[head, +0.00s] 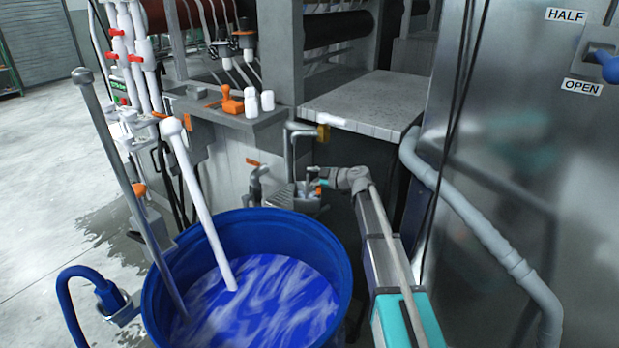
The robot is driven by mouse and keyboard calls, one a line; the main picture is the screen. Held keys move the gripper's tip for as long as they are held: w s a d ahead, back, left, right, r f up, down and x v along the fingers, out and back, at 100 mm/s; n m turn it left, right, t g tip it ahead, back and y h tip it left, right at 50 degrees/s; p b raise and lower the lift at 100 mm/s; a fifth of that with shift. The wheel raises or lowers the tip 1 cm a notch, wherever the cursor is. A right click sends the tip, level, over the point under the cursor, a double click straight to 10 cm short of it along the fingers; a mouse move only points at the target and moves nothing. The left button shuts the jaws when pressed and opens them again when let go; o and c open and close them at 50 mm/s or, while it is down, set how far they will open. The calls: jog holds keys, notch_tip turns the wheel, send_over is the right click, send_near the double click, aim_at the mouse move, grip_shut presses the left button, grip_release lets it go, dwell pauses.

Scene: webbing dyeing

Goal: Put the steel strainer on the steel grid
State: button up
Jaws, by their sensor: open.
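My arm reaches in from the bottom right, and my gripper (314,183) is at its far end, just behind the blue drum. My gripper is open, but its fingers are small and partly hidden. A small grey steel piece (308,197) sits right at the fingers; it looks like the steel strainer, though its shape is unclear. I cannot tell whether the fingers touch it. A ribbed grey surface (280,197) just left of it looks like the steel grid, partly hidden by the drum rim.
The blue drum (335,243) holds swirling blue liquid, with a white rod (200,205) and a grey rod (125,180) standing in it. A bent steel pipe (289,150) rises behind the grid. A grey ledge (365,97) overhangs behind my gripper. A steel cabinet (530,170) stands right.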

jog(key=p+v, duration=0.3)
jog(key=v, duration=0.9)
jog(key=shift+f, duration=0.1)
